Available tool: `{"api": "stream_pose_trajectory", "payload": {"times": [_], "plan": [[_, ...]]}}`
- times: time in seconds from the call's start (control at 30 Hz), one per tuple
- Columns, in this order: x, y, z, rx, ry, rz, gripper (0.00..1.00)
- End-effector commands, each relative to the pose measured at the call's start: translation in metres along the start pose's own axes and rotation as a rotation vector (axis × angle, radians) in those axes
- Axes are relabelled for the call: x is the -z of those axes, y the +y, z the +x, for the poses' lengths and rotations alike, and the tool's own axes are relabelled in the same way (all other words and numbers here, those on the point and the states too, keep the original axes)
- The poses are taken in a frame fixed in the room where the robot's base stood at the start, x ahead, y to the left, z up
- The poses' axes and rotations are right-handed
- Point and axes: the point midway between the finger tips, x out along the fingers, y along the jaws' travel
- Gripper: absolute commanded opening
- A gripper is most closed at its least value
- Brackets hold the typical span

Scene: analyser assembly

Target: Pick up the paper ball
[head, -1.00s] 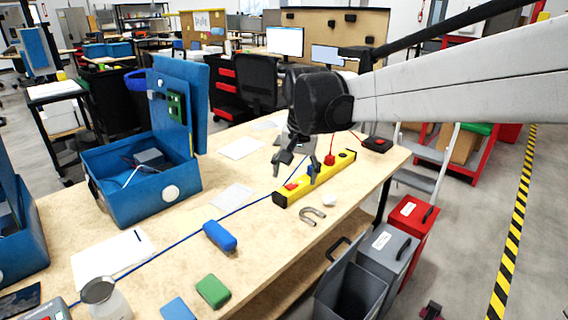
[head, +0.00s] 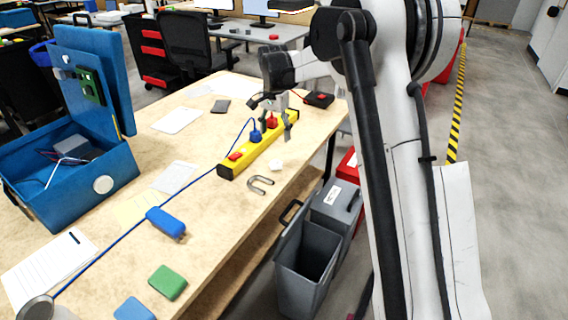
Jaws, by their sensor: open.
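A small white crumpled object that looks like the paper ball (head: 276,165) lies on the wooden table (head: 205,228) near its right edge, between the yellow power strip (head: 245,155) and a grey horseshoe-shaped piece (head: 260,184). My gripper (head: 272,113) is open, beyond the ball, over or beside the far end of the power strip. Its fingers point down and hold nothing that I can see. The gap between fingers and strip is too small to judge. The paper ball is in full view.
A blue plug and a red plug (head: 271,121) stand up from the power strip, with a blue cable running left. Blue and green blocks (head: 168,282) lie nearer. An open blue case (head: 75,165) stands left. Grey bins (head: 305,262) stand beside the table's right edge.

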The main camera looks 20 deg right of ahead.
Motion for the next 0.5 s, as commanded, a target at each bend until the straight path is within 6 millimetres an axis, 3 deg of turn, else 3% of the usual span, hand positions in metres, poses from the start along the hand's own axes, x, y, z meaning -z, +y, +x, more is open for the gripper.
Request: {"api": "stream_pose_trajectory", "payload": {"times": [0.5], "plan": [[0.0, 0.0, 0.078, 0.0, 0.0, 0.0, 0.63]]}}
